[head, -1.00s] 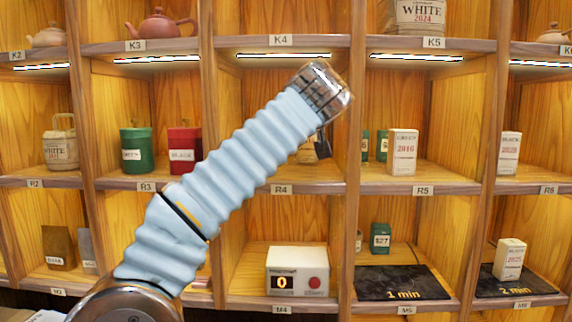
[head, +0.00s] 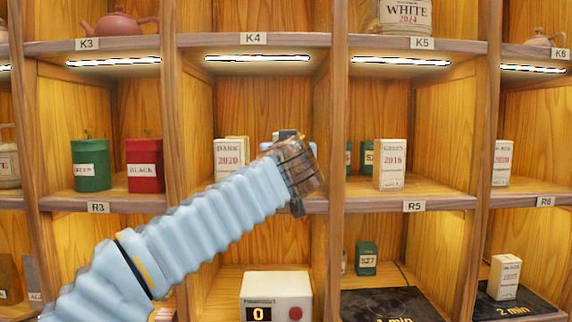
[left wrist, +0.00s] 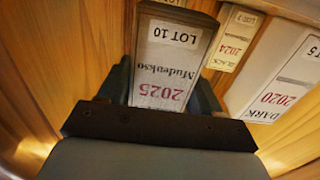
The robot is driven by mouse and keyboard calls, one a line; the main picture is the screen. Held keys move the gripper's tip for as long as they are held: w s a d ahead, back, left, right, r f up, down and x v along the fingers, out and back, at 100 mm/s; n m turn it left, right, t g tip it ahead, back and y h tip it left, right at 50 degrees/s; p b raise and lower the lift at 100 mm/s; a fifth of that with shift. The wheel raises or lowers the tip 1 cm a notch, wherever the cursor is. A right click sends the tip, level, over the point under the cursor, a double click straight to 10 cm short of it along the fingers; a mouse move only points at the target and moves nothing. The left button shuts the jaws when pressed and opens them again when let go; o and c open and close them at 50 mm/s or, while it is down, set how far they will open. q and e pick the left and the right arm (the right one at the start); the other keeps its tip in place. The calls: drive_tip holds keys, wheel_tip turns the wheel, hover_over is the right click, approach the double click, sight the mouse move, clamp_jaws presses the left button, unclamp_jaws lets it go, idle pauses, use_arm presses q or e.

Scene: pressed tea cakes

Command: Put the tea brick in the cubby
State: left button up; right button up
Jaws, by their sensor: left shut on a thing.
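My left gripper (left wrist: 160,110) is shut on a tea brick (left wrist: 172,55) with dark sides and a white label reading LOT 10 and 2025, seen upside down in the left wrist view. In the head view my left gripper (head: 298,165) is at the right part of the middle cubby below K4, its arm crossing from the lower left. The held brick is mostly hidden there behind the gripper. A white DARK 2020 brick (head: 228,158) stands in the same cubby to the left. It also shows in the left wrist view (left wrist: 275,85), beside a 2024 brick (left wrist: 232,40).
Green (head: 91,165) and red (head: 144,165) canisters stand in the R3 cubby. A white 2016 box (head: 391,163) stands in the R5 cubby. Wooden dividers and shelf edges surround the gripper. A timer box (head: 275,295) sits below, left of a black mat (head: 385,306).

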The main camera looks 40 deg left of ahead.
use_arm(q)
drive_tip(key=shift+f, duration=0.45)
drive_tip(key=shift+f, duration=0.15)
drive_tip(key=o, duration=1.1)
drive_tip(key=shift+o, duration=0.2)
drive_tip(key=v, duration=1.2)
